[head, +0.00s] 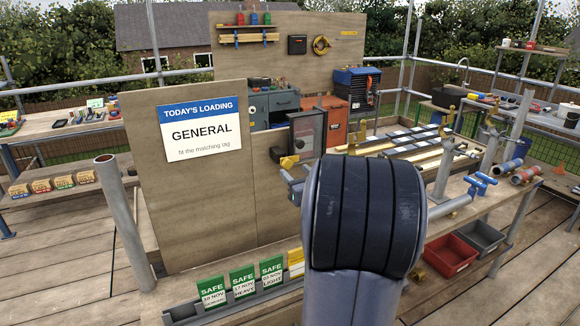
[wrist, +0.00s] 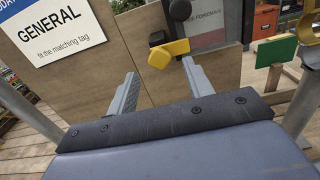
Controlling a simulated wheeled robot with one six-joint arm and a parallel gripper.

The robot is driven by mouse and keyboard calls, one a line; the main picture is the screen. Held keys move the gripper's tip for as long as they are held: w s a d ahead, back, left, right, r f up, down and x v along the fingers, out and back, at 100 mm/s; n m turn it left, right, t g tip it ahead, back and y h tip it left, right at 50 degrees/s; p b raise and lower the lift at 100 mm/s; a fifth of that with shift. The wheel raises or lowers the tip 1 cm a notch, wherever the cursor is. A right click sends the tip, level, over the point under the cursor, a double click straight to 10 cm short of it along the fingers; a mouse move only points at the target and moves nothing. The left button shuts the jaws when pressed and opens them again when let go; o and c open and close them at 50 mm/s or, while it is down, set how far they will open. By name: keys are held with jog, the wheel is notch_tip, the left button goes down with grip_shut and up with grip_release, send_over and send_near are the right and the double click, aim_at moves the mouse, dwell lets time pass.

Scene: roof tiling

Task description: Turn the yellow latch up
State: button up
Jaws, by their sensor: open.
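The yellow latch (wrist: 175,48) shows in the wrist view near the top centre, beside a small dark part on the wooden board. Its bar points to the right, close to level. In the head view the latch (head: 289,161) is a small yellow piece at the lower left of the grey cabinet (head: 307,132). My gripper (wrist: 161,74) is open and empty. Its two grey fingers point towards the board, with the latch beyond and between their tips, seemingly apart from them. In the head view my arm hides most of the gripper.
A wooden board with a "GENERAL" sign (head: 199,131) stands left of the cabinet. A rack of green SAFE tags (head: 242,282) lies below it. A scaffold pole (head: 123,220) stands at the left. A green piece (wrist: 276,50) is right of the fingers in the wrist view.

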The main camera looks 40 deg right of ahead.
aim_at(288, 166)
jog(key=shift+x, duration=1.85)
jog(key=shift+c, duration=0.4)
jog(key=c, duration=0.9)
